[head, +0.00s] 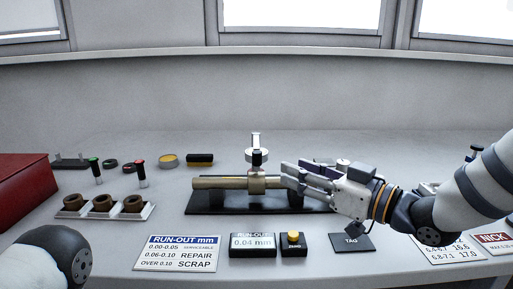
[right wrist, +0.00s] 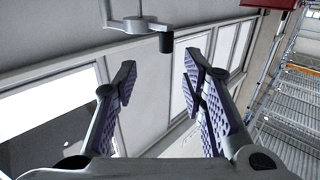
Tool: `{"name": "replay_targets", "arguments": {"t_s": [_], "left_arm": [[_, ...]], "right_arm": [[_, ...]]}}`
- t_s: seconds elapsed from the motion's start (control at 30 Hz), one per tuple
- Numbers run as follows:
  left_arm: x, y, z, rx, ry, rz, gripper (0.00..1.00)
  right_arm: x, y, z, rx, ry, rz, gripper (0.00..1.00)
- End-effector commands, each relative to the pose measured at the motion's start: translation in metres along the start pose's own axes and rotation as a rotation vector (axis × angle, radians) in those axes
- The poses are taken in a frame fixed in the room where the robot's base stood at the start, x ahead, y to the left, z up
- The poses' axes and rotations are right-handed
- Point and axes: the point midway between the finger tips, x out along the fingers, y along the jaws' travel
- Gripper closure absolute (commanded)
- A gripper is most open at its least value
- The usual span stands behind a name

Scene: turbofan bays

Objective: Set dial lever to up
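The dial gauge (head: 257,157) stands above a brass shaft (head: 222,183) that lies on a black base (head: 215,205). A pale upright piece (head: 255,139) rises from the gauge; I cannot tell for certain whether it is the lever. My right gripper (head: 285,176) is just right of the gauge, in front of the shaft's right part, which it hides. In the right wrist view its two fingers (right wrist: 158,82) are apart with nothing between them. A grey arm with a black cylindrical end (right wrist: 166,43) shows beyond the fingertips. My left gripper is out of view.
A run-out card (head: 180,253), a 0.04 mm readout (head: 253,243), a yellow button box (head: 293,243) and a tag plate (head: 351,243) lie in front. A tray of brown rings (head: 72,212) and a red case (head: 25,185) are at left.

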Motion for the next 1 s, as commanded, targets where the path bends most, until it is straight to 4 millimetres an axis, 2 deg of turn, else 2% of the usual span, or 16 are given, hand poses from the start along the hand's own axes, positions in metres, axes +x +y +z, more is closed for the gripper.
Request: {"name": "replay_targets", "arguments": {"t_s": [0.13,0.3,0.5,0.63,0.9,1.0], "left_arm": [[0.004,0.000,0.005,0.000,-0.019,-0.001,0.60],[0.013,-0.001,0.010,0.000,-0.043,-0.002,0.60],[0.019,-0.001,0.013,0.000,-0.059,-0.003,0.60],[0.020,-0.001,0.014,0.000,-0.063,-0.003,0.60],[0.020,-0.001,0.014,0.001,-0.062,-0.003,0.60],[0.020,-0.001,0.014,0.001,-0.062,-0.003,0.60]], "right_arm": [[0.021,-0.001,0.003,-0.001,-0.002,-0.003,0.62],[0.066,-0.001,0.005,0.000,-0.005,-0.003,0.62],[0.106,-0.001,0.004,0.001,-0.003,-0.001,0.62],[0.118,-0.001,0.003,0.001,-0.003,0.000,0.62],[0.120,-0.001,0.001,0.001,-0.002,0.000,0.62],[0.120,-0.001,0.001,0.001,-0.002,0.000,0.85]]}}
